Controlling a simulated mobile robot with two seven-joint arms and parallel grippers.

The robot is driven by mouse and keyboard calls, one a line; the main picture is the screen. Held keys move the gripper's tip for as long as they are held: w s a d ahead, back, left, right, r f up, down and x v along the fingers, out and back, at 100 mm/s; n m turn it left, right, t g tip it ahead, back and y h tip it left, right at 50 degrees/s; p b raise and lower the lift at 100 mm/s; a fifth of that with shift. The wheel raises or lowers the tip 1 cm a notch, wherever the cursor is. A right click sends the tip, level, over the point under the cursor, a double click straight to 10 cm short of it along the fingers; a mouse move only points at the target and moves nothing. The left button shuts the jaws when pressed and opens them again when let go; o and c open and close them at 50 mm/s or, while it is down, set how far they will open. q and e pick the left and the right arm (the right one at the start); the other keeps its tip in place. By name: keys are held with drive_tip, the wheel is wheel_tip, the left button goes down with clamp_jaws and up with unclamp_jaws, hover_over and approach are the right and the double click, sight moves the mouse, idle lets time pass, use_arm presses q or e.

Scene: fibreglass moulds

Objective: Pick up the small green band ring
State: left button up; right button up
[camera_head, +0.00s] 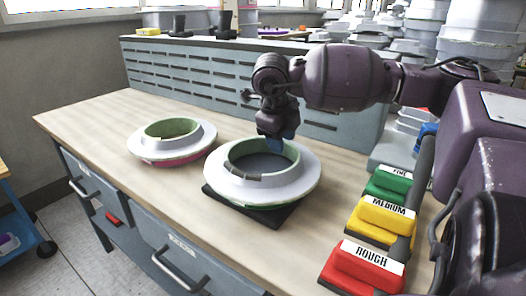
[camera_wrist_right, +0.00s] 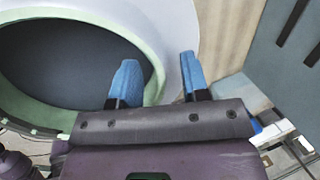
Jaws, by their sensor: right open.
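A white ring with a green inner wall and a green band under its flange (camera_head: 215,182) lies on a black mat (camera_head: 290,214) on the bench. My right gripper (camera_head: 277,138), with blue fingers, is over the far side of this ring, pointing down. In the wrist view the gripper (camera_wrist_right: 157,78) is open and empty. One finger overlaps the green inner rim and the other the outer flange edge; whether they touch cannot be told. My left gripper is out of view.
A second white ring with a red band (camera_head: 172,160) lies to the left on the bench (camera_head: 95,120). Red (camera_head: 368,268), yellow (camera_head: 383,217) and green (camera_head: 391,184) labelled blocks stand at right. A slotted grey panel (camera_head: 190,75) rises behind. The bench's left end is clear.

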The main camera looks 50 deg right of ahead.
drive_tip(key=shift+w+d+f, duration=0.1)
drive_tip(key=shift+d+f, duration=0.05)
drive_tip(key=shift+f, duration=0.45)
drive_tip(key=shift+r, duration=0.1)
clamp_jaws()
